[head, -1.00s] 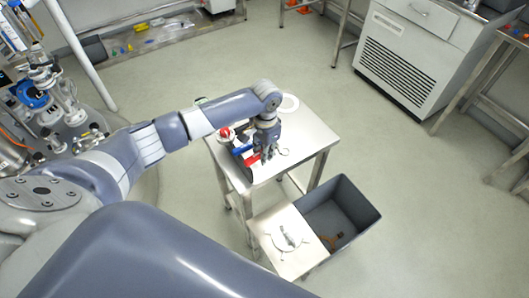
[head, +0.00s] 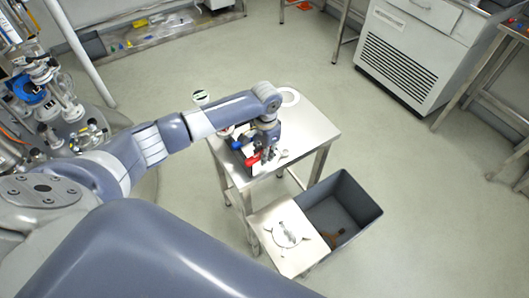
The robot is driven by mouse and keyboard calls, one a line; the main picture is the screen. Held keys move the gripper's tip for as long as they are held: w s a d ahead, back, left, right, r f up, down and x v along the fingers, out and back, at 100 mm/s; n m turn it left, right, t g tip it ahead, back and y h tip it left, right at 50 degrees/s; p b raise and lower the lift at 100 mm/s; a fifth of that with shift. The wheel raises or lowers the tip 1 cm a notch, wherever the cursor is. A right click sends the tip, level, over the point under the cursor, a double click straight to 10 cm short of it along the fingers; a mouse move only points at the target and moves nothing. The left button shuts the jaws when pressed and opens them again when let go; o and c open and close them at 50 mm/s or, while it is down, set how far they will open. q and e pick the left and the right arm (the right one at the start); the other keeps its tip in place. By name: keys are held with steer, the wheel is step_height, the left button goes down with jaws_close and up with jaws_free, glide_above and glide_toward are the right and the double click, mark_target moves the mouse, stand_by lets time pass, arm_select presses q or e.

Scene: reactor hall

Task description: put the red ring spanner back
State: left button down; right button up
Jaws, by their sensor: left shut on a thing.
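My left gripper (head: 265,158) points down over the small steel table (head: 312,135) and is shut. A small red piece (head: 252,161), which looks like part of the red ring spanner, shows at the left of its fingertips. The fingers and the distance hide the rest of its shape, and I cannot tell whether it touches the tabletop. A blue item (head: 236,145) and a dark item lie close by on the left part of the table. A pale grey item (head: 281,155) shows just right of the fingers. My right gripper is not in view.
A white ring (head: 290,97) lies at the table's back edge. In front stands a lower steel stand (head: 265,222) with a round fixture (head: 288,234). Beside it is an open grey bin (head: 360,200) with a brown item inside.

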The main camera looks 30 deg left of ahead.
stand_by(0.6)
arm_select(q)
steer(key=shift+f, duration=0.1)
steer(key=c, duration=1.4)
jaws_free()
steer(key=shift+c, duration=0.2)
steer(key=shift+r+p, duration=0.55)
steer(key=shift+p, duration=0.25)
step_height(320, 180, up, 5)
steer(key=p, duration=0.6)
